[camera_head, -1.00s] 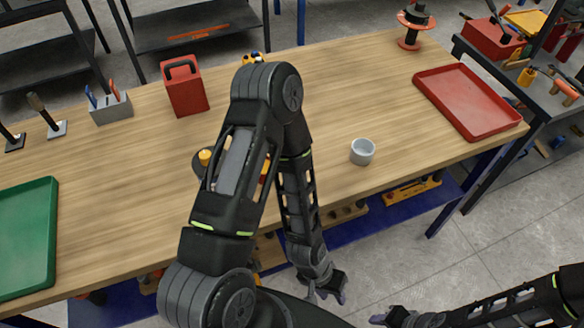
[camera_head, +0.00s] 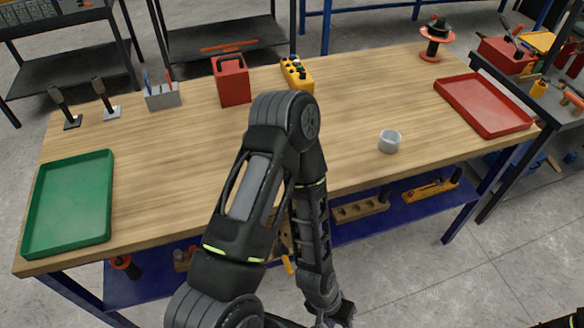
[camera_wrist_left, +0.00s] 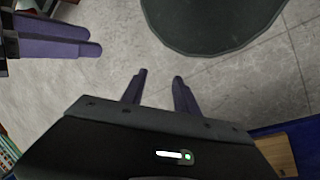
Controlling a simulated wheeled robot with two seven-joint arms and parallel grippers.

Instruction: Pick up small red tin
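A red box-like container with a dark handle (camera_head: 231,82) stands upright toward the back of the wooden table. It is the closest match to the small red tin, but I cannot be sure it is that. My left gripper (camera_head: 338,316) hangs low in front of the table, at the bottom of the head view, well away from it. In the left wrist view the two fingers of this gripper (camera_wrist_left: 158,90) are apart with nothing between them. The purple fingers of my right gripper (camera_wrist_left: 75,40) show at that view's upper left; their gap is unclear.
The wooden table (camera_head: 180,135) holds a green tray (camera_head: 70,203), a red tray (camera_head: 484,104), a grey cup (camera_head: 389,141), a yellow control box (camera_head: 297,75) and a grey tool holder (camera_head: 162,96). A blue lower shelf (camera_head: 408,208) bears wooden blocks.

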